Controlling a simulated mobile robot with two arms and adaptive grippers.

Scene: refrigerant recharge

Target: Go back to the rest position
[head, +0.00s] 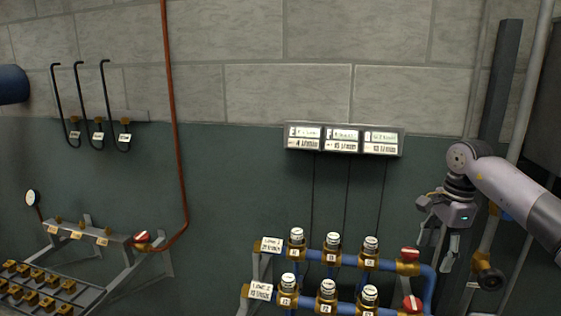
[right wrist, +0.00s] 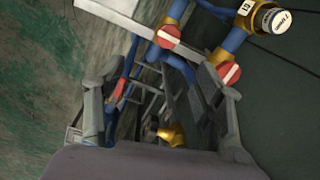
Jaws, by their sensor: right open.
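My right gripper (head: 437,232) hangs at the right of the head view, fingers pointing down and apart, empty. It is just right of the blue pipe manifold (head: 430,278) with its red valve handles (head: 410,254). In the right wrist view the open fingers of my right gripper (right wrist: 165,115) frame the manifold's end, with two red-and-white handles (right wrist: 168,37) beyond them. Nothing is between the fingertips that I can tell is held. My left gripper is not in view.
A display box (head: 344,141) with three readouts is on the wall. Several capped valves (head: 333,243) line the manifold. Three black hoses (head: 98,105) hang at left above a rack (head: 92,232) with brass fittings. A brass valve (head: 489,277) is on a pipe right of the gripper.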

